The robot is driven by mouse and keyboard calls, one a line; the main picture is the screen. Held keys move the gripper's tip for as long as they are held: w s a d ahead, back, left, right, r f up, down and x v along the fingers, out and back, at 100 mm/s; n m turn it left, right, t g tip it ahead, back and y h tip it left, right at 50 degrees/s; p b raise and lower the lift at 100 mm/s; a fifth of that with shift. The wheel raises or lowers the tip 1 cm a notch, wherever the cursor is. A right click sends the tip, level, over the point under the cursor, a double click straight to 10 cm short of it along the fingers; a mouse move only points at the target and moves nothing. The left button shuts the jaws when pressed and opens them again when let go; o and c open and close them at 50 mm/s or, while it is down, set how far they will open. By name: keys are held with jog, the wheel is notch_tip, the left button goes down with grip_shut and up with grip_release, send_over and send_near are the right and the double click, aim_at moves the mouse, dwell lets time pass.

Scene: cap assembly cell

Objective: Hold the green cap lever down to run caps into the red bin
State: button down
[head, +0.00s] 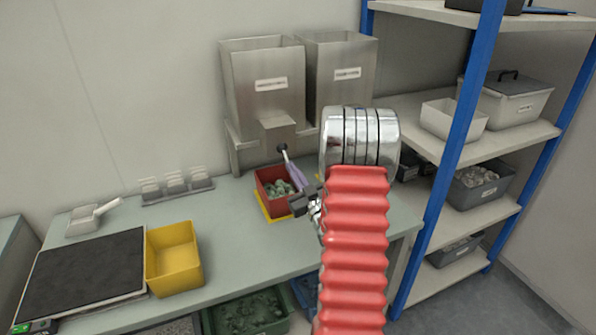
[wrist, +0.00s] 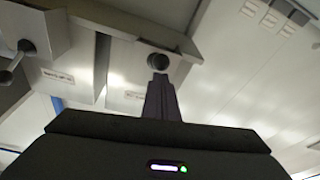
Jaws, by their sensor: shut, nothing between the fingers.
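Two metal hoppers stand at the back of the bench, a left hopper (head: 262,100) and a right hopper (head: 345,95); their labels are too small to read. A dark-knobbed lever (head: 282,147) sits under the left hopper's chute, and its knob shows in the wrist view (wrist: 157,62). My gripper (head: 288,163) is shut, its lavender fingers (wrist: 160,84) pointing up with tips at this knob. I cannot tell whether they touch. The red bin (head: 266,203) stands below with grey-green caps inside. A second lever (wrist: 15,62) shows in the wrist view; in the head view my arm hides that area.
A yellow bin (head: 172,262) and a dark mat (head: 85,270) are on the bench's left. A metal scoop (head: 92,216) and a small rack (head: 177,186) lie behind them. A blue-posted shelf (head: 470,90) with boxes stands close on the right.

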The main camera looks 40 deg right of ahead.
jog(key=shift+w+a+f+g, duration=0.1)
jog(key=shift+a+f+g, duration=0.1)
jog(key=shift+f, duration=0.4)
jog(key=shift+a+f+g, duration=0.1)
jog(key=shift+f+g, duration=0.1)
jog(key=shift+f, duration=0.35)
jog(key=shift+s+a+r, duration=0.65)
jog(key=shift+s+r, duration=0.6)
jog(key=shift+r, duration=1.05)
jog(key=s+a+f, duration=0.1)
jog(key=s+f, duration=0.3)
jog(key=f, duration=0.4)
jog(key=shift+s+f+t, duration=0.15)
jog(key=shift+s+t, duration=0.1)
jog(key=shift+t, duration=0.05)
